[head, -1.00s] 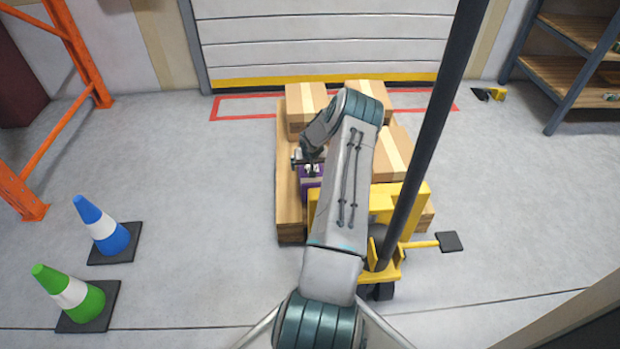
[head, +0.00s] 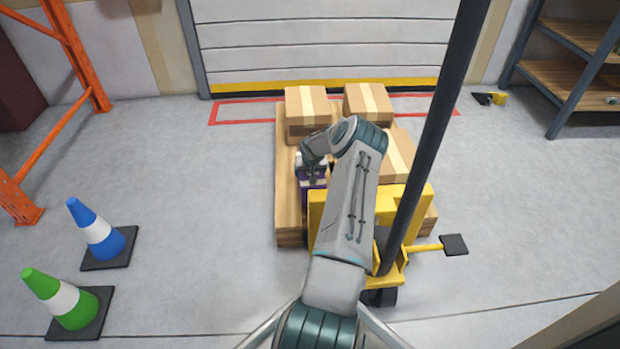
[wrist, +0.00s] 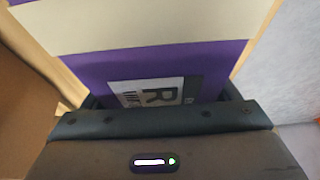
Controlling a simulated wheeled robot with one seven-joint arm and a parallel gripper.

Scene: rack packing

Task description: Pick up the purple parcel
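The purple parcel (head: 318,196) sits on the left part of a wooden pallet (head: 289,215), partly hidden by my arm in the head view. In the wrist view the purple parcel (wrist: 190,62) fills the middle, with a pale band across it and a printed label with a letter R. My gripper (head: 311,181) is down at the parcel from above. In the wrist view its dark fingers (wrist: 160,98) show apart at either side of the parcel, mostly hidden by the gripper body. I cannot tell whether they press on it.
Cardboard boxes (head: 306,101), (head: 367,100), (head: 398,152) stand on the pallet behind and right of the parcel. A yellow pallet jack (head: 411,205) with a dark pole is at the near right. Blue (head: 97,228) and green (head: 58,298) cones stand left on open floor.

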